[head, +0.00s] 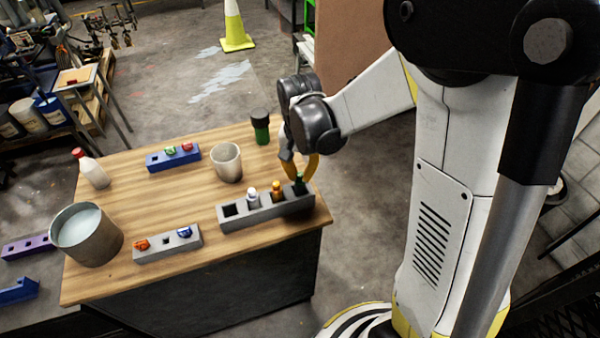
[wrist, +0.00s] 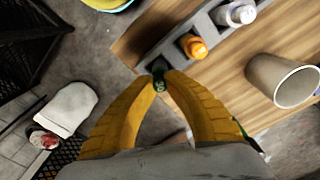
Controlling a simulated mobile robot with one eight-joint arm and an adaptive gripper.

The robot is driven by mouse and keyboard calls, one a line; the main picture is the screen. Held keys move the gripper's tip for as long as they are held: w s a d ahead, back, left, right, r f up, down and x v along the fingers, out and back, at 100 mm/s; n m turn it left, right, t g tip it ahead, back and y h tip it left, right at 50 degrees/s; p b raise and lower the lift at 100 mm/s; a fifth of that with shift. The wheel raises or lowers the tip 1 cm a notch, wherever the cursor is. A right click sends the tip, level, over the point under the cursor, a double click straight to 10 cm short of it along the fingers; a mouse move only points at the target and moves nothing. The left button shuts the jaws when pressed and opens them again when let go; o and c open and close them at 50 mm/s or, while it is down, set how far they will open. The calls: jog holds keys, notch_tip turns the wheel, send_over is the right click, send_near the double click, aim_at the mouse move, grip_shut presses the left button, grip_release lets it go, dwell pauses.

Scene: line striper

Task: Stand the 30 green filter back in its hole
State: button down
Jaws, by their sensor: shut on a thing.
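My gripper (head: 300,178) is shut on the green filter (head: 299,184), at the right end of the long grey rack (head: 265,214). In the wrist view, the yellow fingertips (wrist: 160,80) close around the green filter (wrist: 160,85), whose top carries a pale mark too small to read surely. The filter is at the rack's end hole; its lower part is hidden, so I cannot tell how deep it sits. An orange filter (head: 276,187) and a white filter (head: 252,194) stand in the neighbouring holes. The leftmost hole (head: 230,210) is empty.
A beige cup (head: 226,163) and a dark-capped green bottle (head: 260,127) stand behind the rack. A blue rack (head: 173,157), short grey rack (head: 167,243), white bottle (head: 92,169) and large pot (head: 86,234) are farther left. The wooden table (head: 180,200) is clear between them.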

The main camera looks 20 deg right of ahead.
jog(key=shift+f+b, duration=0.3)
jog(key=shift+f, duration=0.1)
jog(key=c, duration=1.1)
grip_release()
jog(key=shift+o, duration=0.2)
jog(key=shift+r, duration=0.2)
jog(key=shift+s+r+p, duration=0.1)
jog(key=shift+r+p, duration=2.6)
jog(key=shift+r, duration=0.7)
jog(key=s+r+n+t+b, duration=0.6)
jog(key=s+b, duration=0.1)
jog(key=s, duration=0.5)
jog(key=shift+s+t, duration=0.3)
jog(key=shift+t, duration=0.1)
